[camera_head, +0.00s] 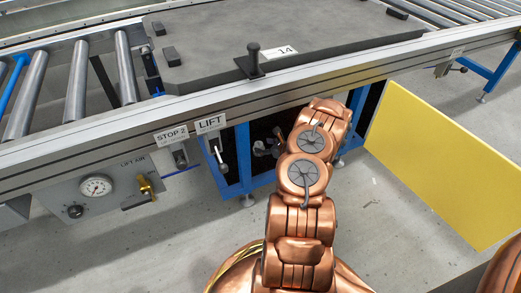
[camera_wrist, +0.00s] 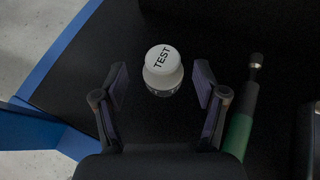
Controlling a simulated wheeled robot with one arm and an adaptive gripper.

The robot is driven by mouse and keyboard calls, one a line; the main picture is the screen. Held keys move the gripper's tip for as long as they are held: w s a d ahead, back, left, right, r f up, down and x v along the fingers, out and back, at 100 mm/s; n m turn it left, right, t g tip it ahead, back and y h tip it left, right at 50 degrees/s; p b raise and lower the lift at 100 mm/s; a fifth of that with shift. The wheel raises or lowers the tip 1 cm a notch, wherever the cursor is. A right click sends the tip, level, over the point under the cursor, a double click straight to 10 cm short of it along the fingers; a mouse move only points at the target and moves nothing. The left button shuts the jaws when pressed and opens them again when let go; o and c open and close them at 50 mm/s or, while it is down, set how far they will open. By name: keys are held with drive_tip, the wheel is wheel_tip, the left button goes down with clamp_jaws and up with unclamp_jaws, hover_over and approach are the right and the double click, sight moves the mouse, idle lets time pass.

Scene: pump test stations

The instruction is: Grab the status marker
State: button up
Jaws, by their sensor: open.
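The status marker (camera_wrist: 164,69) is a white round piece with "TEST" printed on its top, seen in the wrist view. It stands on a dark surface, with a short clear or grey lower part below the cap. My gripper (camera_wrist: 160,92) is open, with one dark finger to the left of the marker and one to the right. Gaps show between the fingers and the marker, and nothing is held. In the head view, my copper arm reaches under the conveyor edge and the marker is hidden.
A green piece with a black-knobbed stem (camera_wrist: 240,120) stands just right of the right finger. A blue frame edge (camera_wrist: 58,58) lies left. In the head view, the conveyor rail (camera_head: 330,78) runs above my arm, and a yellow panel (camera_head: 425,165) stands right.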

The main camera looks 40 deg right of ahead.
sight(259, 144)
drive_tip(key=shift+b+x, duration=0.85)
drive_tip(key=shift+x, duration=1.2)
drive_tip(key=shift+d, duration=0.15)
drive_tip(key=shift+c, duration=0.3)
drive_tip(key=c, duration=1.2)
drive_tip(key=shift+r, duration=0.1)
